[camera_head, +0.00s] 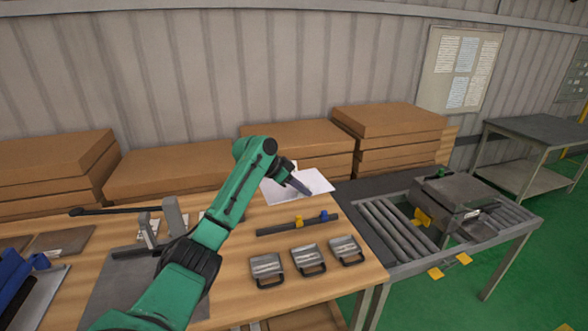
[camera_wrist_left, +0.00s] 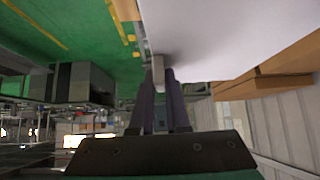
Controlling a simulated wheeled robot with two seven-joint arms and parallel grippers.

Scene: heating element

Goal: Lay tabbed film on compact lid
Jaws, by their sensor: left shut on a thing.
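A white sheet, the film (camera_head: 312,181), is at the back right of the wooden table, at the tip of my left gripper (camera_head: 300,187). In the left wrist view, the film (camera_wrist_left: 215,35) fills the upper right. There my left gripper's dark fingers (camera_wrist_left: 160,88) are shut on a small pale tab (camera_wrist_left: 158,72) at its edge. I cannot tell how far the film is above the table. A grey metal box with a flat top (camera_head: 455,200) stands on the roller conveyor at the right; I cannot tell whether this is the compact lid. My right gripper is not in view.
Three small metal plates with black handles (camera_head: 308,260) lie at the table's front right. A dark bar with yellow and blue pieces (camera_head: 297,225) lies behind them. Brown board stacks (camera_head: 390,120) line the wall. Rollers (camera_head: 395,228) run along the conveyor, with yellow tabs (camera_head: 436,273) in front.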

